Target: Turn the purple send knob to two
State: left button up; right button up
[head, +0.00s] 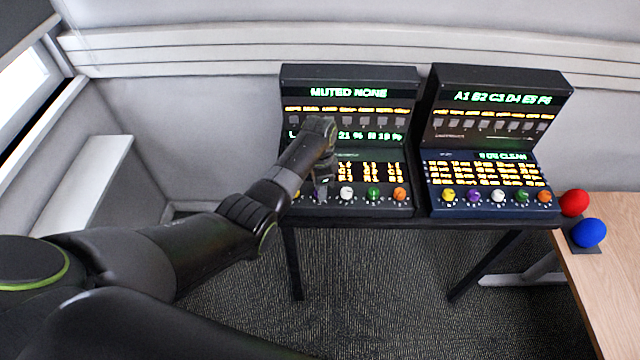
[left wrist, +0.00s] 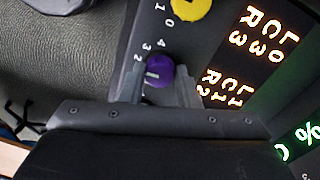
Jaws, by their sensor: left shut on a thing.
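The purple send knob (left wrist: 161,68) sits on the left console's lower panel. In the left wrist view it lies between the two fingers of my left gripper (left wrist: 158,84), which is shut on it. Its white mark points to the picture's left, towards one finger. Printed digits 4, 3 and 2 show around it; other digits are hidden, so I cannot tell the exact setting. In the head view my left gripper (head: 320,190) reaches down over the purple knob and mostly covers it. My right gripper is not in view.
The left console (head: 348,78) has white, green and orange knobs right of the gripper. A yellow knob (left wrist: 190,8) is beside the purple one. A second console (head: 500,78) stands to the right with its own purple knob (head: 473,195). Red (head: 575,203) and blue (head: 589,233) balls are at the wooden table.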

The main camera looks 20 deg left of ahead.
pick_arm(q)
jog(key=shift+w+m, duration=0.1)
jog(key=shift+m, duration=0.4)
jog(key=o, duration=1)
jog(key=shift+r, duration=0.1)
jog(key=r, duration=0.5)
jog(key=r+p, duration=0.1)
jog(key=r, duration=0.5)
jog(key=r+p, duration=0.1)
jog(key=r, duration=0.5)
jog(key=shift+w+a+r, duration=0.15)
jog(key=shift+w+a, duration=0.05)
jog(key=shift+w, duration=0.15)
